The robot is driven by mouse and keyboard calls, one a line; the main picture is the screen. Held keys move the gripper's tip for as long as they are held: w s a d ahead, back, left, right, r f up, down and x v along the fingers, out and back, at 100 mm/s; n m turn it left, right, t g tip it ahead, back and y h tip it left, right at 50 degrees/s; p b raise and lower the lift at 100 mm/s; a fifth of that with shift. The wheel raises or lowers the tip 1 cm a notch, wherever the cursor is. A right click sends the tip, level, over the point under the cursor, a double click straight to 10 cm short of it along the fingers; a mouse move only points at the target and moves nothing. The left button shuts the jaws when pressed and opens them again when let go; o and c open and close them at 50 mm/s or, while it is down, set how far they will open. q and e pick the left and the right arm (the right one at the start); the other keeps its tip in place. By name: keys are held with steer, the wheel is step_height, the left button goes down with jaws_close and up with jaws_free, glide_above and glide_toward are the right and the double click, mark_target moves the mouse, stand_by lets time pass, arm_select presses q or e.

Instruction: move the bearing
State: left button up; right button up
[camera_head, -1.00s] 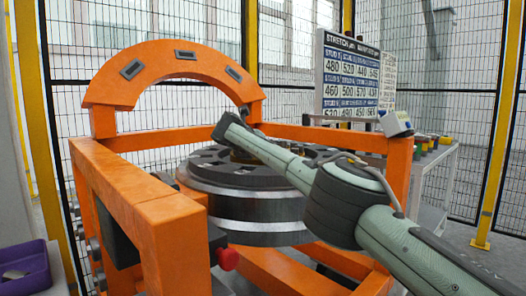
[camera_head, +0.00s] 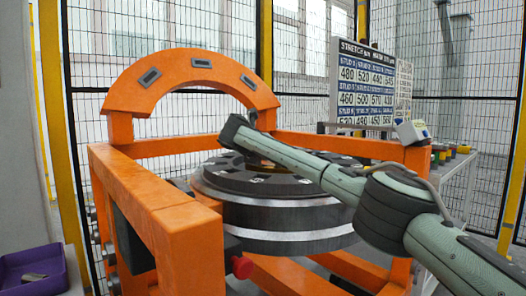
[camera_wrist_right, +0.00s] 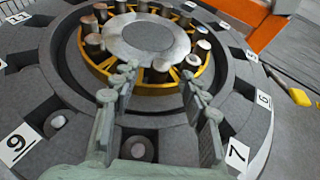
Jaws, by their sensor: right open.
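The bearing (camera_wrist_right: 160,68), a brass-yellow ring with several steel rollers around a grey centre disc, sits in the middle of a dark round housing (camera_wrist_right: 50,85) in the right wrist view. In the head view the housing (camera_head: 275,214) lies inside the orange frame; only a brass sliver of the bearing (camera_head: 255,160) shows beneath my right arm. My right gripper (camera_wrist_right: 160,78) is open, its two fingers apart over the near side of the housing, tips by the near edge of the ring. Nothing is between them. Whether they touch the ring I cannot tell. My left gripper is not in view.
The orange frame (camera_head: 160,205) with its arch (camera_head: 187,68) surrounds the housing. Numbered labels and slots ring the housing. A purple bin (camera_head: 30,276) stands at the lower left. A white number board (camera_head: 372,85) and a bench (camera_head: 462,165) stand behind at right, before mesh fencing.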

steer(key=v, duration=0.8)
steer(key=shift+a, duration=0.1)
